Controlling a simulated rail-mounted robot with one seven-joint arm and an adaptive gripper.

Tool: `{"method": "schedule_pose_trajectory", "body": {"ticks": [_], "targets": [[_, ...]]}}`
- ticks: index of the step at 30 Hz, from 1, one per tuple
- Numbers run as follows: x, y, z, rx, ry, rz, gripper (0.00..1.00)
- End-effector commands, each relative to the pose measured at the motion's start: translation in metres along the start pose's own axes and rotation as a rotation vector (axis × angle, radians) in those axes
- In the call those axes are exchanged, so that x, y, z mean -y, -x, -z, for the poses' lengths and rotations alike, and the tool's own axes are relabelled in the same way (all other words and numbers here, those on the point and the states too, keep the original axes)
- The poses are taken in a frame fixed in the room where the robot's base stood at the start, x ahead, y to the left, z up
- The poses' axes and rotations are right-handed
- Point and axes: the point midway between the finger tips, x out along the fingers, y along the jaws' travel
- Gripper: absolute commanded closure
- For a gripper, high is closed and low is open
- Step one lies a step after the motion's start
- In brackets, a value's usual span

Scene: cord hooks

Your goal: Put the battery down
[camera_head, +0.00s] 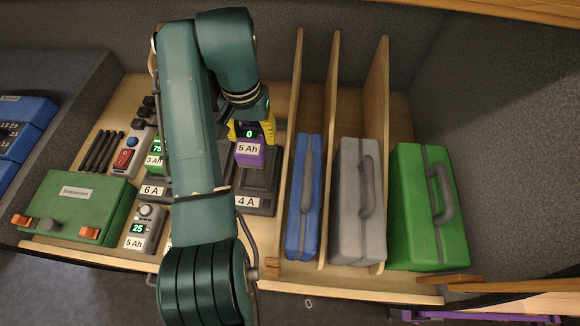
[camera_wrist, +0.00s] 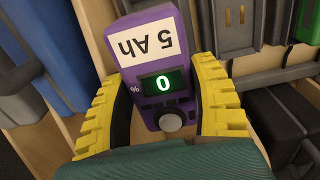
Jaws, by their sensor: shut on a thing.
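The battery (camera_wrist: 158,52) is purple with a white "5 Ah" label and a green "0" on its display. It sits between the yellow fingers of my gripper (camera_wrist: 165,110) in the wrist view, label upside down there. In the head view the battery (camera_head: 249,152) shows over the dark "4 A" charger (camera_head: 259,182), under my gripper (camera_head: 252,130). My gripper is shut on the battery. I cannot tell whether the battery's underside touches the charger. My arm hides part of the chargers to the left.
A "6 A" charger (camera_head: 153,190), a "5 Ah" battery reading 25 (camera_head: 142,228) and a green box (camera_head: 77,207) lie to the left. Wooden dividers (camera_head: 331,150) and blue (camera_head: 304,197), grey (camera_head: 357,200) and green (camera_head: 428,206) cases stand to the right.

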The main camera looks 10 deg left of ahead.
Motion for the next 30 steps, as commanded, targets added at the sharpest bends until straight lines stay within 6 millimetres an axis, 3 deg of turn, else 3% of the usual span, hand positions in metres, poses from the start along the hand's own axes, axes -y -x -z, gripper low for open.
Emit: {"method": "schedule_pose_trajectory", "body": {"ticks": [8, 21, 30], "targets": [[0.002, -0.047, 0.000, -0.002, 0.003, 0.001, 0.80], [0.002, -0.091, 0.000, -0.003, 0.002, 0.001, 0.80], [0.002, -0.097, 0.000, -0.004, 0.003, 0.002, 0.80]]}}
